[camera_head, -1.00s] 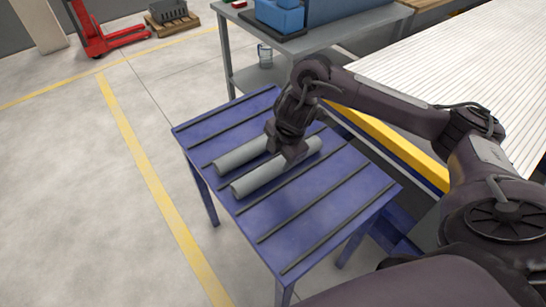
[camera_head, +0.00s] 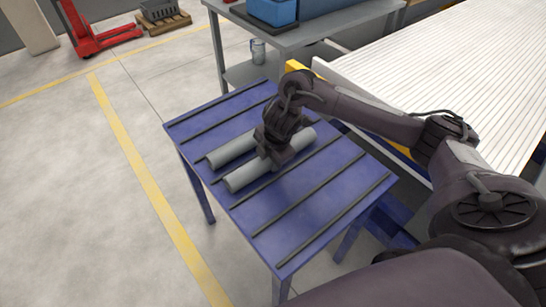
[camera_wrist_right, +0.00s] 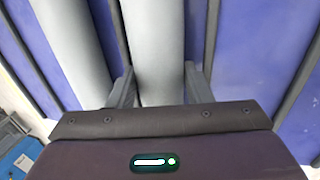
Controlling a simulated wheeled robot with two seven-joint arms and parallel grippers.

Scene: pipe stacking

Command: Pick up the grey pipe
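Two grey pipes lie side by side on a blue table (camera_head: 345,185). The near pipe (camera_head: 245,178) has my right gripper (camera_head: 278,160) over its middle. The far pipe (camera_head: 228,150) is partly hidden by the gripper. In the right wrist view, the gripper's two fingers (camera_wrist_right: 160,85) stand on either side of one pipe (camera_wrist_right: 155,40), very close to its edges. Whether they press on it I cannot tell. The other pipe (camera_wrist_right: 75,45) is outside the fingers, to the left. My left gripper is not in view.
Dark strips run across the blue table. A white ribbed surface (camera_head: 440,70) lies to the right, beyond the table. A grey workbench (camera_head: 330,38) with blue bins (camera_head: 272,10) stands behind. The floor on the left is open, with yellow lines.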

